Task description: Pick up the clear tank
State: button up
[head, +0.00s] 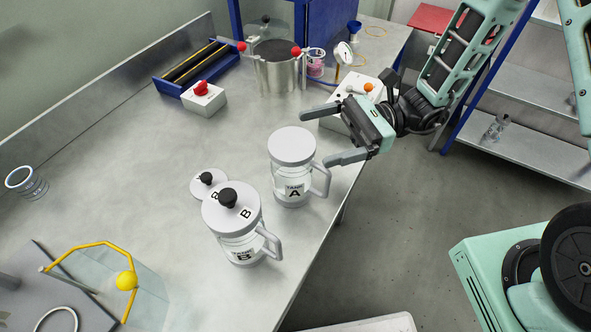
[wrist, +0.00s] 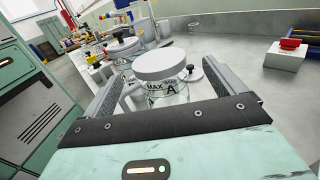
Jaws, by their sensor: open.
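Tank A (head: 292,172) is a clear jug with a flat pale top, a grey handle and an "A" label, upright on the steel bench near its right edge. It also shows between my fingers in the wrist view (wrist: 168,92). Tank B (head: 238,242), a similar clear jug with a black-knobbed lid, stands nearer and to the left; it shows behind tank A in the wrist view (wrist: 126,50). My gripper (head: 316,139) is open and empty at the upper right of tank A, its fingers pointing toward it. Whether either finger touches it, I cannot tell.
A loose lid (head: 207,183) with a black knob lies left of the tanks. A steel pot (head: 278,70) and a red-button box (head: 204,97) stand farther back. A yellow-handled clear guard (head: 115,280) is front left. The bench's left middle is clear.

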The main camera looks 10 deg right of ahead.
aim_at(271, 151)
jog(key=shift+s+a+f+p, duration=0.1)
jog(key=shift+s+a+p, duration=0.2)
jog(key=shift+a, duration=0.7)
jog(key=shift+s+a+r+p, duration=0.15)
jog(key=shift+a+p, duration=0.1)
jog(key=shift+a, duration=0.75)
jog(key=shift+s+a+f+p, duration=0.15)
jog(key=shift+s+a+p, duration=0.15)
jog(key=shift+a, duration=0.7)
jog(key=c, duration=2)
jog(key=shift+c, duration=0.2)
